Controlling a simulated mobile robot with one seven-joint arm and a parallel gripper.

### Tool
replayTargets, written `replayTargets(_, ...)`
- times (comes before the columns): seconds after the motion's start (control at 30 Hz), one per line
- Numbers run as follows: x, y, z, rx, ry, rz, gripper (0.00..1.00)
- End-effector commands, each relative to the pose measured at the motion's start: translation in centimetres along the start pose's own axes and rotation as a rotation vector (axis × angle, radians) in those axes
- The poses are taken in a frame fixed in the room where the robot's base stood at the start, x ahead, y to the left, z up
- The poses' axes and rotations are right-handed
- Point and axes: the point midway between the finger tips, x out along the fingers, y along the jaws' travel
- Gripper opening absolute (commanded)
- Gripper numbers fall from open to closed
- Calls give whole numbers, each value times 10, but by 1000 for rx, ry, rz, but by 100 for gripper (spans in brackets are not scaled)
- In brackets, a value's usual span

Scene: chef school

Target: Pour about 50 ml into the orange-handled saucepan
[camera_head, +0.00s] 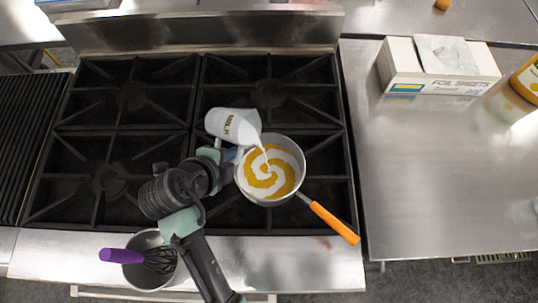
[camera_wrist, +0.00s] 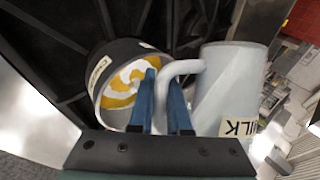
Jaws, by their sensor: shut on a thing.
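The orange-handled saucepan (camera_head: 271,194) stands on the stove grate, its orange handle (camera_head: 334,222) pointing to the lower right. It holds a yellow and white swirl. A white jug labelled MILK (camera_head: 232,125) is tilted over the pan's upper left rim, and a white stream (camera_head: 262,148) runs from its lip into the pan. My gripper (camera_wrist: 165,95) is shut on the jug's handle, beside the pan. In the wrist view the jug (camera_wrist: 228,85) is at right and the pan (camera_wrist: 101,65) at left. The jug's inside is hidden.
A steel bowl (camera_head: 148,273) with a purple-handled whisk (camera_head: 122,256) stands at the stove's front edge, close to my arm. A foil sheets box (camera_head: 440,69) and a yellow bottle (camera_head: 527,78) sit on the right counter. The front of that counter is clear.

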Motion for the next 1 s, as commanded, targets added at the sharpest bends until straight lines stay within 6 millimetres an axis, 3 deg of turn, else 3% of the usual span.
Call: replayTargets(1.0, -2, -2, 1, 27, -37, -26, 0)
